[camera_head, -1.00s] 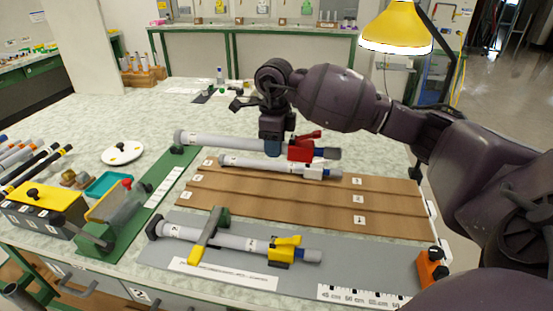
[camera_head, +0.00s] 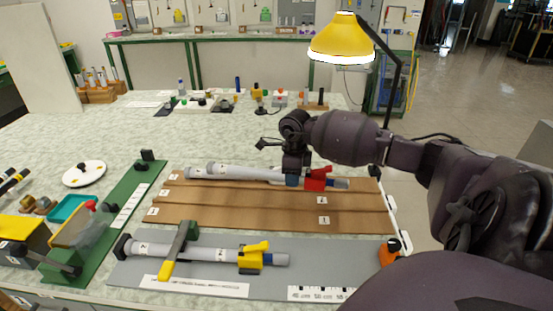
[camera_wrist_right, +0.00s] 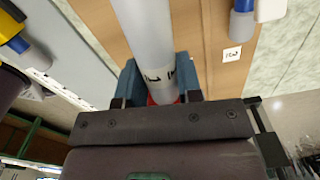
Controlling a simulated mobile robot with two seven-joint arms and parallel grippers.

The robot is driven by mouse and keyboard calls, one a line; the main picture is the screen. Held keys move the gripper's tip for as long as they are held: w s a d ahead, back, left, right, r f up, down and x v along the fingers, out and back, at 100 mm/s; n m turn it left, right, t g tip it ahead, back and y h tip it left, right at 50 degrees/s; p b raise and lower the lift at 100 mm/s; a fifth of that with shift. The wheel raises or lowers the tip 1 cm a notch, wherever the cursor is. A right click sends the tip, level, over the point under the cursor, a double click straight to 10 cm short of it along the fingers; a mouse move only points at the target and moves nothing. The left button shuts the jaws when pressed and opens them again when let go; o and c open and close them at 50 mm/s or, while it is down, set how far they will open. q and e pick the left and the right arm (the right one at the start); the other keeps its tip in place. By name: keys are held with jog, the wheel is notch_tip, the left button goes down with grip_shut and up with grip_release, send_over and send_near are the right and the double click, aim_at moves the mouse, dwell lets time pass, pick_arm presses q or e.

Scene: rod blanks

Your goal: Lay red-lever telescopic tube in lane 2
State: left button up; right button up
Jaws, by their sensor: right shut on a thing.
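The red-lever telescopic tube (camera_head: 245,174) is grey with a red lever clamp (camera_head: 318,179) and a blue part near its right end. My right gripper (camera_head: 293,180) is shut around it, just left of the red clamp. In the right wrist view the tube (camera_wrist_right: 148,35) runs between the blue pads of the gripper (camera_wrist_right: 158,85). The brown lane board (camera_head: 240,209) lies below. Lane 2 (camera_head: 250,201) is its bare middle strip. The tube appears over the board's far side; its exact height is unclear. My left gripper is not in view.
Another grey tube (camera_head: 196,172) lies in the far lane, partly hidden by the held tube. A yellow-lever tube (camera_head: 190,251) lies on the grey mat (camera_head: 120,275) in front. A yellow lamp (camera_head: 341,40) stands behind. Lanes 1 and 2 are clear.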

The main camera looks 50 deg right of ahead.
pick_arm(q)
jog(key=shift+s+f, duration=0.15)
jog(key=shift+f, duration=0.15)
pick_arm(e)
jog(key=shift+w+d+n, duration=0.7)
jog(key=shift+w, duration=0.1)
jog(key=shift+f, duration=0.1)
